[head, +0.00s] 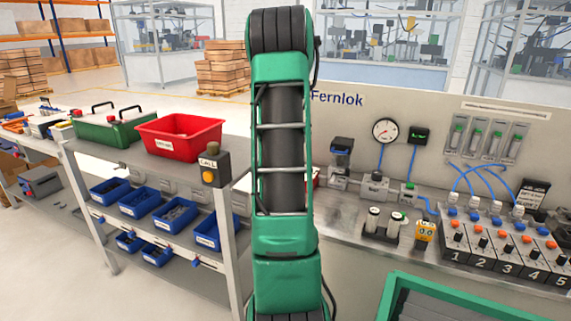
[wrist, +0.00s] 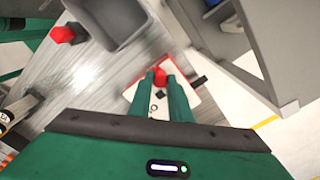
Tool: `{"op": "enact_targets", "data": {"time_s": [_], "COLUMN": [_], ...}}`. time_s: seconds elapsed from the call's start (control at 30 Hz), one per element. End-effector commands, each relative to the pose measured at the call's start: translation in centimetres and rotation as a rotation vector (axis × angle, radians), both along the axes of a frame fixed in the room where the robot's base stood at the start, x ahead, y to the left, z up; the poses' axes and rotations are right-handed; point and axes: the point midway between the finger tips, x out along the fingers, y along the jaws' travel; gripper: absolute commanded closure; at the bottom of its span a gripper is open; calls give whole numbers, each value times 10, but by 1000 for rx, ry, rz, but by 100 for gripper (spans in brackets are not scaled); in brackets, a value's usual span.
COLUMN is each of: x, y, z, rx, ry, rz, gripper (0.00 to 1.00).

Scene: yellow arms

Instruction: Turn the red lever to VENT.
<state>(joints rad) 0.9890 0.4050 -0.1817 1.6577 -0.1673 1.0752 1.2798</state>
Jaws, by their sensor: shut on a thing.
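In the wrist view my gripper (wrist: 166,88) has its two green fingers closed around a red piece (wrist: 158,76), which looks like the grip of the red lever. Only its tip shows between the fingertips. It sits over a white plate (wrist: 186,98) with a red edge and small dark marks. No VENT lettering can be read, and the lever's angle cannot be told. In the head view my own green arm hides the gripper and the lever; a sliver of a white and red thing (head: 317,176) shows just right of the arm.
In the wrist view a grey bin (wrist: 112,38) and a second red piece (wrist: 62,34) lie beyond the plate on the metal bench, and a grey frame (wrist: 225,55) stands at right. In the head view gauges (head: 385,130) and a numbered valve row (head: 500,245) stand at right.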

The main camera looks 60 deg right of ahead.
Motion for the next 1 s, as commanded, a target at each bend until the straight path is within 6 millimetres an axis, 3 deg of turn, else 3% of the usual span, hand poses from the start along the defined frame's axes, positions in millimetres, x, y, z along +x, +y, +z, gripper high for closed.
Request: {"op": "enact_targets", "data": {"time_s": [0.03, 0.23, 0.27, 0.3, 0.33, 0.67, 0.87, 1.0], "x": [9, 10, 10, 10, 9, 4, 4, 4], "y": [0, 0, 0, 0, 0, 0, -1, -1], "z": [4, 4, 4, 4, 4, 4, 28, 55], "rx": [-10, -10, -10, -9, -8, -3, -6, -7], "ry": [-12, -14, -14, -13, -13, -7, -8, -8], "rz": [16, 21, 21, 20, 19, 10, 9, 8], "gripper": [100, 100, 76, 66, 64, 64, 64, 64]}}
